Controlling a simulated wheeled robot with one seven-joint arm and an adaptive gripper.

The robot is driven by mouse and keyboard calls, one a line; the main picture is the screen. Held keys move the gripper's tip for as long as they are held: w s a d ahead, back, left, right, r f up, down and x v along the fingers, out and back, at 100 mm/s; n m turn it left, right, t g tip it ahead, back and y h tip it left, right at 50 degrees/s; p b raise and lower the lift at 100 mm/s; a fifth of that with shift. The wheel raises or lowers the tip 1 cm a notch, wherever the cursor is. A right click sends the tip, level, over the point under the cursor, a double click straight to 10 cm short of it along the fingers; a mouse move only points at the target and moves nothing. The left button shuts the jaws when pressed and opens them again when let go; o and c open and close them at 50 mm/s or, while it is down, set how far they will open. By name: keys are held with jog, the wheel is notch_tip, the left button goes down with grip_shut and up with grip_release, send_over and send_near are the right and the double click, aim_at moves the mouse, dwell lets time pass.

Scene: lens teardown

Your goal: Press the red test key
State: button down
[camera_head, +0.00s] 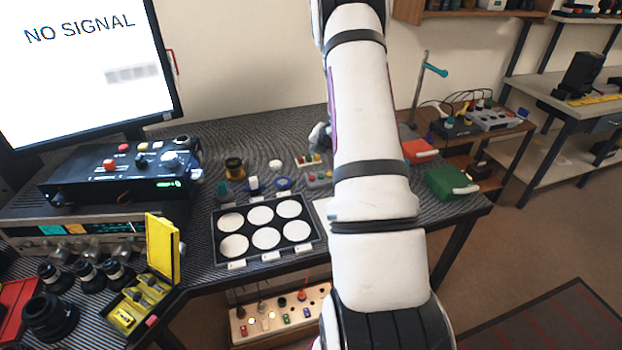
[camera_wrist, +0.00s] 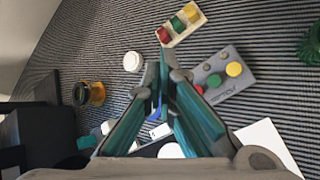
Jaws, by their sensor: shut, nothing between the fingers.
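A tan block (camera_wrist: 180,24) with a red key (camera_wrist: 163,35), a green key and a yellow key lies at the top of the wrist view; it also shows in the head view (camera_head: 309,160). A grey box (camera_wrist: 222,78) beside it carries round buttons, with a red one (camera_wrist: 198,89) close to my right finger. I cannot tell by label which red one is the test key. My gripper (camera_wrist: 164,62) is shut and empty, its tips appearing just below the tan block's red key. Whether they touch anything is unclear. My arm hides part of the bench in the head view.
A white round piece (camera_wrist: 133,61) and a dark jar with an amber rim (camera_wrist: 88,93) lie left of my fingers. A black tray of white discs (camera_head: 217,251) sits at the bench front. A green box (camera_head: 452,182) and a red box (camera_head: 418,151) stand right of my arm.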

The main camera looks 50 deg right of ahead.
aim_at(314, 177)
jog(key=shift+f+b, duration=2.85)
jog(key=shift+f, duration=1.35)
jog(key=shift+f, duration=0.15)
jog(key=shift+f+b, duration=0.25)
jog(key=shift+b, duration=0.15)
jog(key=shift+f+b, duration=0.3)
jog(key=shift+f, duration=0.1)
jog(key=shift+r, duration=0.15)
jog(key=shift+r+p, duration=0.55)
jog(key=shift+r, duration=0.15)
jog(key=shift+r+p, duration=1.85)
jog(key=shift+r, duration=0.7)
